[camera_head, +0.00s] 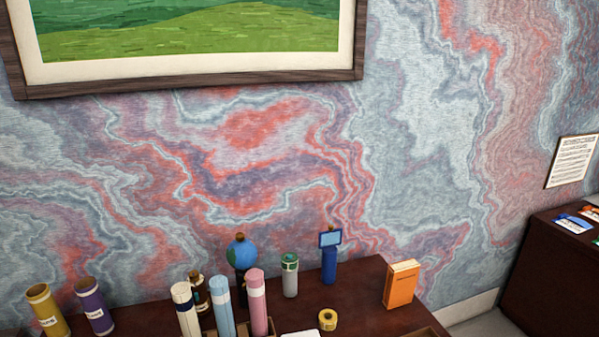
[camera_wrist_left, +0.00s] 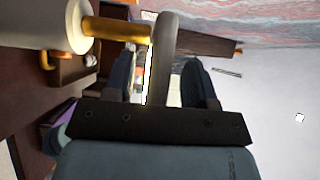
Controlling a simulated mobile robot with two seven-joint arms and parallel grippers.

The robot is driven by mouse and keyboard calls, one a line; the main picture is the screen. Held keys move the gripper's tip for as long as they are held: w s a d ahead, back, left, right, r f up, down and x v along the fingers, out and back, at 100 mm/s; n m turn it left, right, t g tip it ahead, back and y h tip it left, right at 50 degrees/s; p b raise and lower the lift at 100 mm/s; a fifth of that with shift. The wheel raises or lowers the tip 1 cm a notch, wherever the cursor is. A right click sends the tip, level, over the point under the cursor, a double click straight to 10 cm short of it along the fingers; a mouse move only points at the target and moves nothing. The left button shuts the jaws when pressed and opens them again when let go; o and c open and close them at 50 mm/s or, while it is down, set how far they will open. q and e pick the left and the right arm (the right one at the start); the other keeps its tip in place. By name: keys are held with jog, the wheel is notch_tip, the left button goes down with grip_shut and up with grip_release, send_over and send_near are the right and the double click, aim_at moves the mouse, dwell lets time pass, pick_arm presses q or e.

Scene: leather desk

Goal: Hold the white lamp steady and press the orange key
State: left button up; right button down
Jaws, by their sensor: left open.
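In the left wrist view a large white cylindrical part, which looks like the white lamp (camera_wrist_left: 58,28), is at the top left. A gold stem (camera_wrist_left: 118,29) runs from it to a grey curved bar (camera_wrist_left: 166,40). My left gripper (camera_wrist_left: 158,65) is open, and the bar reaches down between its two dark fingers; I cannot tell whether they touch it. A small orange piece (camera_wrist_left: 45,61) shows below the white part; I cannot tell whether it is the orange key. The head view shows neither lamp nor key clearly. My right gripper is not in view.
In the head view the dark desk (camera_head: 365,285) holds several bottles and tubes, a globe (camera_head: 241,253), a blue stand (camera_head: 329,262), an orange box (camera_head: 401,284) and a yellow tape roll (camera_head: 328,319). A second dark cabinet (camera_head: 540,265) stands at the right.

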pick_arm(q)
jog(key=v, duration=1.1)
jog(key=s+a+f+n+g+y, duration=0.2)
jog(key=s+a+f+n, duration=0.3)
jog(key=n, duration=0.6)
jog(key=s+a+f+n+g+y, duration=0.2)
jog(key=s+a+f+n+y, duration=0.2)
jog(key=f+n, duration=0.5)
jog(key=s+a+n, duration=0.1)
jog(key=s+a, duration=0.1)
jog(key=s, duration=0.1)
jog(key=shift+s+f+n+y, duration=0.3)
jog(key=shift+n+y, duration=0.1)
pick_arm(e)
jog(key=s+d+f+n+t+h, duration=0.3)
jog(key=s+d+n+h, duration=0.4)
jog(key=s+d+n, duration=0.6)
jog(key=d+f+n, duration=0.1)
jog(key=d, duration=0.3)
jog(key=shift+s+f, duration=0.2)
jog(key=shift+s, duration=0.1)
